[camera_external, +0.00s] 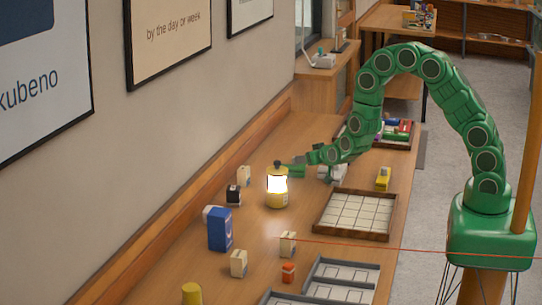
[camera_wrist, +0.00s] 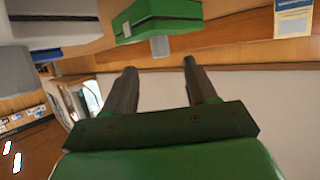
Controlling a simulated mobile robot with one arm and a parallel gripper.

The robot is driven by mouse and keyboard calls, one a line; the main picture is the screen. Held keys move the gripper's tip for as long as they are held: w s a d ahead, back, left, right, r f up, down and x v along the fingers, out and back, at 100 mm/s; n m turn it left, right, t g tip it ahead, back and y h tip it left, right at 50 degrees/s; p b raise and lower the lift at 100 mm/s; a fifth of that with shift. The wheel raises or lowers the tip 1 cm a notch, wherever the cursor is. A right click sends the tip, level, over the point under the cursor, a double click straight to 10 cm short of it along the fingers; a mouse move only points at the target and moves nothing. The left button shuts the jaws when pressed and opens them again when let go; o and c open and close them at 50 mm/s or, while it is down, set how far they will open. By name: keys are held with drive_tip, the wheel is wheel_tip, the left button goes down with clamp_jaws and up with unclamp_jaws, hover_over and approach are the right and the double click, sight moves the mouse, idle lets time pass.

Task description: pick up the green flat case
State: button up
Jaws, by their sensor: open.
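A green box-like case (camera_wrist: 155,17) shows at the top middle of the wrist view, beyond my fingertips and apart from them. A small pale grey piece sticks out below it in the picture. My gripper (camera_wrist: 159,68) has its two dark fingers spread, with nothing between them. In the external view, my gripper (camera_external: 312,158) is low over the counter, behind the lit yellow lantern. A small green block (camera_external: 297,171) shows right at the end of the arm there; I cannot tell for sure whether it is the case, or whether it touches the gripper.
The lit lantern (camera_external: 277,190) stands close in front of my gripper. A wooden grid tray (camera_external: 357,214), a yellow item (camera_external: 383,179), a blue box (camera_external: 219,229) and small cream blocks (camera_external: 239,263) stand on the counter. A tray of coloured items (camera_external: 408,141) lies behind. The wall runs along the left.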

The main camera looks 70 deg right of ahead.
sight(299, 166)
drive_tip(key=shift+x, duration=2.7)
drive_tip(key=shift+a+f, duration=0.1)
drive_tip(key=shift+f, duration=0.1)
clamp_jaws()
